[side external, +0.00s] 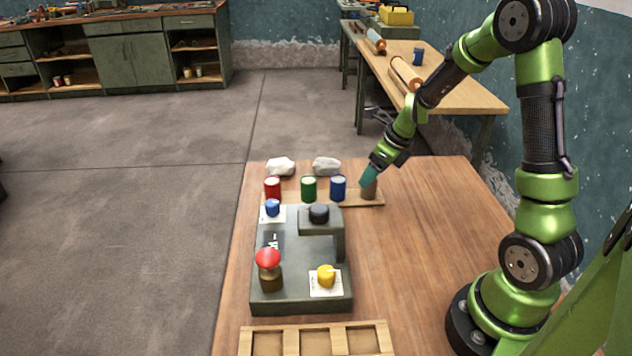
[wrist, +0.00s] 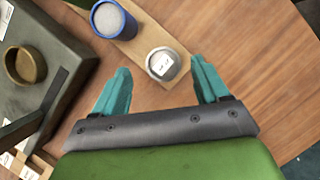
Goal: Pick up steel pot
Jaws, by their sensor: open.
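The steel pot (side external: 369,190) is a small grey cylinder at the right end of a row of pots on a wooden strip (side external: 290,198). In the wrist view the pot (wrist: 163,63) shows its silver rim and pale top with a small white mark. My gripper (side external: 370,176) has teal fingers pointing down at the pot and partly covers it in the side view. In the wrist view my gripper (wrist: 161,68) is open, with a finger to either side of the pot and a visible gap on both sides. I cannot tell the exact height of the fingertips.
A blue pot (side external: 338,188) stands just left of the steel pot, then green (side external: 309,189) and red (side external: 272,188) ones. A dark green machine (side external: 300,292) with knobs stands in front. White lumps (side external: 326,166) lie behind. The table's right side is clear.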

